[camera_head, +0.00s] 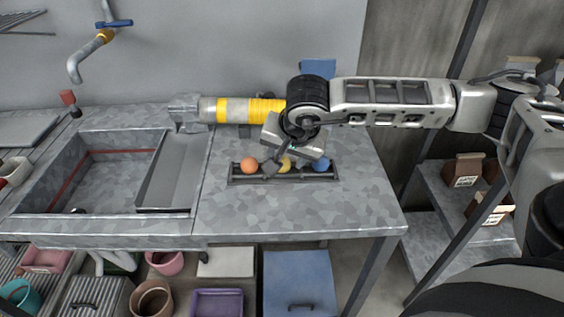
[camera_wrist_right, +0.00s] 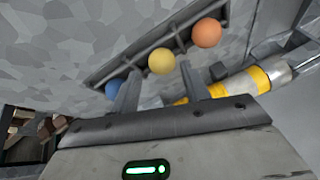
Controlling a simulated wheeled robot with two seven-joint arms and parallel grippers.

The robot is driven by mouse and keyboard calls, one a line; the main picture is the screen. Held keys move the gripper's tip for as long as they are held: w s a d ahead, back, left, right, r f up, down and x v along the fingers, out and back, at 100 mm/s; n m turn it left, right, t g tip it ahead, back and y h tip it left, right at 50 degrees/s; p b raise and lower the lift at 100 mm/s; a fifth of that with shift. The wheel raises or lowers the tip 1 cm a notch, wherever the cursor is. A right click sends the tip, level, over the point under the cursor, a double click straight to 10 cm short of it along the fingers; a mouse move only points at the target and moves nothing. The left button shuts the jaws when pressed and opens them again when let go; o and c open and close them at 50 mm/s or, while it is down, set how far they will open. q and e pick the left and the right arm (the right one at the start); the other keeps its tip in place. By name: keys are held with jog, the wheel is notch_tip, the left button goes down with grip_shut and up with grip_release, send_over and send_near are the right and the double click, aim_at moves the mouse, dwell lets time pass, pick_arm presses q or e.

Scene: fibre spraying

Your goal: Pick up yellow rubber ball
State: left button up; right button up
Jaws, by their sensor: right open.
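The yellow rubber ball (camera_head: 285,165) sits in the middle of a dark narrow rack (camera_head: 236,180) on the grey worktop, partly covered by my right gripper in the head view. In the right wrist view the yellow ball (camera_wrist_right: 162,61) shows just past and between the two fingertips. My right gripper (camera_head: 287,169) is open over the rack, with a finger to each side of the yellow ball. I cannot tell whether the fingers touch it. An orange ball (camera_head: 249,165) and a blue ball (camera_head: 321,164) sit in the same rack on either side. My left gripper is out of view.
A yellow-banded grey cylinder (camera_head: 235,110) lies behind the rack. A sink (camera_head: 100,175) is set into the worktop at the left. The worktop (camera_head: 300,210) in front of the rack is clear. Shelves with brown boxes (camera_head: 467,170) stand at the right.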

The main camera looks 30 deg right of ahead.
aim_at(284, 159)
jog(key=x, duration=0.4)
jog(key=shift+w+d+r, duration=0.1)
jog(key=shift+w+d, duration=0.05)
jog(key=shift+w, duration=0.1)
jog(key=c, duration=0.7)
jog(key=shift+c, duration=0.2)
jog(key=shift+r, duration=0.15)
